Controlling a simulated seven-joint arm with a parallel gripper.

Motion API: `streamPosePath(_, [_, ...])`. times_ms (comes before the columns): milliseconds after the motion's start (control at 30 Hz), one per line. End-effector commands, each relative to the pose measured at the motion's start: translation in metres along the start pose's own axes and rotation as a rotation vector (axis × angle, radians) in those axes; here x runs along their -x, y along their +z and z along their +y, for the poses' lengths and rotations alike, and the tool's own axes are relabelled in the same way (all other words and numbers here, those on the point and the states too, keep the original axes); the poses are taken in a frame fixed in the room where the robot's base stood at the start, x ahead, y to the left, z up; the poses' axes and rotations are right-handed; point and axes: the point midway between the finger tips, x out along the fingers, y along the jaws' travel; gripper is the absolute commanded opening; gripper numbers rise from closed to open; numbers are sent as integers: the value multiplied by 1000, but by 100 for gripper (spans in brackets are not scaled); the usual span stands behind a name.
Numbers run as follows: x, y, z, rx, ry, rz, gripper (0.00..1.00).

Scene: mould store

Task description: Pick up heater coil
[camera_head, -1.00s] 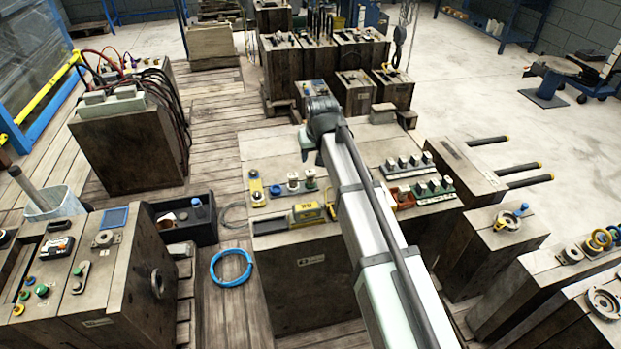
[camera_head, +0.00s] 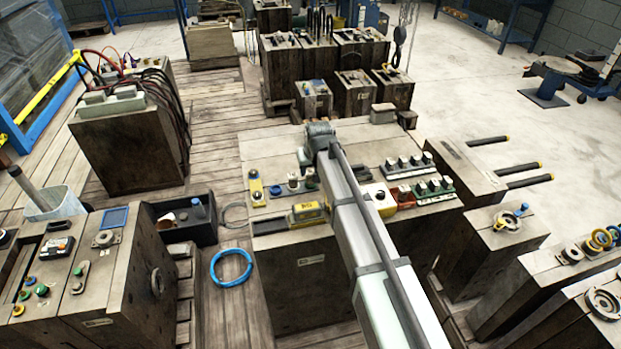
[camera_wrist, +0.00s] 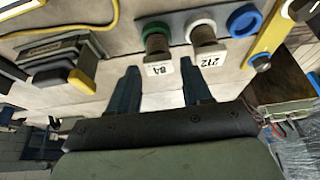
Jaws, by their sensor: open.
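No thing is plainly marked as the heater coil. The likeliest are brown, ribbed, labelled pieces on a dark strip on the middle wooden block. One has a green top (camera_head: 311,177) and one a white top (camera_head: 293,181). In the wrist view the green-topped piece (camera_wrist: 156,45) is tagged 84 and the white-topped piece (camera_wrist: 207,42) 212. A blue ring-topped spot (camera_wrist: 243,20) is beside them. My gripper (camera_head: 304,157) is just behind this row in the head view. In the wrist view my gripper (camera_wrist: 160,80) is open and empty, its fingers pointing toward the two pieces.
A yellow plate (camera_head: 256,188) stands left of the row. A yellow-and-black box (camera_head: 307,212) lies at the block's front edge. A blue hose ring (camera_head: 231,268) lies on the floor.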

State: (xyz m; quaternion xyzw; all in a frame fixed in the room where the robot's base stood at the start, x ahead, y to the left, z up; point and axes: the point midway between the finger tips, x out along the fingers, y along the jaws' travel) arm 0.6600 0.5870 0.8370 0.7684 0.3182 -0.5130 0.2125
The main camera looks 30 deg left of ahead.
Motion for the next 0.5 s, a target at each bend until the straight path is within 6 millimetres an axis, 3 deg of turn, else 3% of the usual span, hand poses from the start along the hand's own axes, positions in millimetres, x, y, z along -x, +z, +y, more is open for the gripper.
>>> streamPosePath(200, [-29,-2,1,0,0,-1,49])
streamPosePath(500, [-33,-1,1,0,0,-1,47])
